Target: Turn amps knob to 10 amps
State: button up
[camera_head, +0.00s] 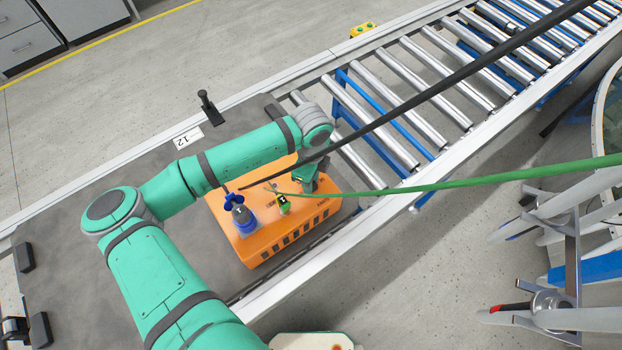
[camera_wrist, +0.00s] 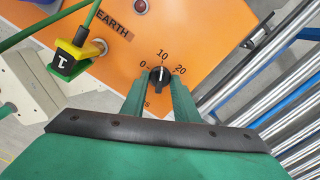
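The amps knob (camera_wrist: 160,77) is a small black dial on the orange test panel (camera_wrist: 215,55), marked 0, 10 and 20. Its white line points up towards the 10 mark, as near as I can tell. My gripper (camera_wrist: 160,84) is at the panel with one green finger on each side of the knob. The fingers stand apart, about a knob's width; firm contact does not show. In the head view my gripper (camera_head: 306,180) reaches the right part of the orange box (camera_head: 290,240), and the knob is hidden there.
A green cable with a yellow-and-green plug (camera_wrist: 78,52) sits left of the knob, by the EARTH label. A red button (camera_wrist: 141,6) is above. A blue connector (camera_head: 243,217) stands on the box. A roller conveyor (camera_head: 430,80) runs to the right.

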notch_tip(320, 180, up, 11)
dwell(0.5)
jog(key=shift+w+a+f, duration=0.1)
jog(key=shift+a+f, duration=0.05)
dwell(0.4)
